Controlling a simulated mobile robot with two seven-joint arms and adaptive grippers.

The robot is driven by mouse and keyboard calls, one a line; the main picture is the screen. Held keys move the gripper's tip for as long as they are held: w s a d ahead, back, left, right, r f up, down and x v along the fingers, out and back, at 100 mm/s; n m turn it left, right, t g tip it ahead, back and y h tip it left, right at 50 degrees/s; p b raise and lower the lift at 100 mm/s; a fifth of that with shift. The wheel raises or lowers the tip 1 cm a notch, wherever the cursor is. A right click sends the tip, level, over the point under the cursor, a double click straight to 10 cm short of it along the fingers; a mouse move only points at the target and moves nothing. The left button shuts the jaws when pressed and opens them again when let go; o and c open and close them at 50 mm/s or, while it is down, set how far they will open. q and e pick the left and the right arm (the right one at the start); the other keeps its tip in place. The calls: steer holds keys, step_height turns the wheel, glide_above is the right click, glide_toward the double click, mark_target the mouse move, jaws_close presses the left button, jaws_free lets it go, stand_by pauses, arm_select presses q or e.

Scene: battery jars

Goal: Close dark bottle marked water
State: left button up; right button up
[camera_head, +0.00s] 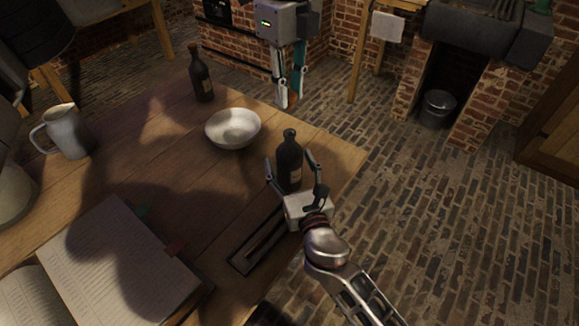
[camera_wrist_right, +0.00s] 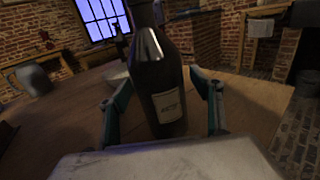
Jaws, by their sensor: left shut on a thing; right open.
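A dark bottle (camera_head: 288,160) stands upright near the table's right edge. In the right wrist view the same bottle (camera_wrist_right: 160,75) fills the middle; its pale label (camera_wrist_right: 168,106) is too small to read surely, and its top is cut off. My right gripper (camera_head: 291,162) has its fingers apart on either side of the bottle; gaps show in the wrist view. My left gripper (camera_head: 286,103) points down from the top of the head view, above and beyond the bottle. It is shut on a small brownish thing (camera_head: 286,96), perhaps a stopper; the fingers hide much of it.
A second dark bottle (camera_head: 201,78) stands at the far side of the table. A pale bowl (camera_head: 233,128) is left of the near bottle.

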steer(key=shift+w+a, duration=0.1)
steer(key=shift+w, duration=0.2)
steer(key=shift+c, duration=0.5)
steer(key=c, duration=1.6)
arm_select(q)
glide_above(289, 132)
steer(key=shift+f, duration=2.5)
steer(key=shift+f, duration=0.1)
steer(key=shift+f, duration=0.8)
steer(key=shift+f, duration=0.6)
steer(key=o, duration=0.8)
steer(key=shift+c, duration=0.2)
